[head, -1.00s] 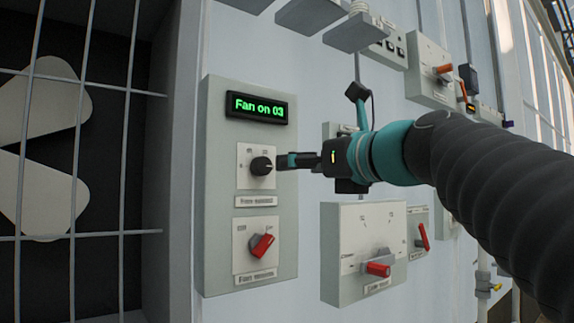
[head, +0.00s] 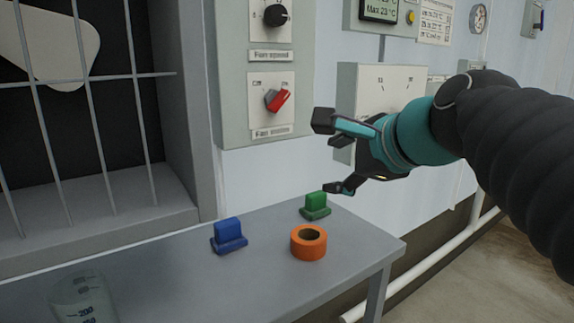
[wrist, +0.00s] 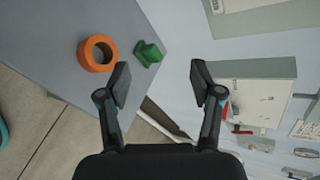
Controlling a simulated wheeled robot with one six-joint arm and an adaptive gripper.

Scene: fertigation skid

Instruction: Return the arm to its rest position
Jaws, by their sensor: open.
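My gripper (head: 332,154) is open and empty, its two fingers spread apart. In the head view it hangs in the air above the right part of the grey table, to the right of the fan control panel (head: 234,100). My arm reaches in from the right edge of the picture. The wrist view shows the open fingers (wrist: 160,83) with nothing between them. The panel's black knob (head: 276,14) and red switch (head: 278,100) are both apart from the gripper.
The grey table (head: 170,280) bears a blue block (head: 229,237), a green block (head: 315,206), an orange ring (head: 309,243) and a clear measuring beaker (head: 83,300). A grey box (head: 385,90) is on the wall behind my gripper. A barred opening (head: 80,130) is at left.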

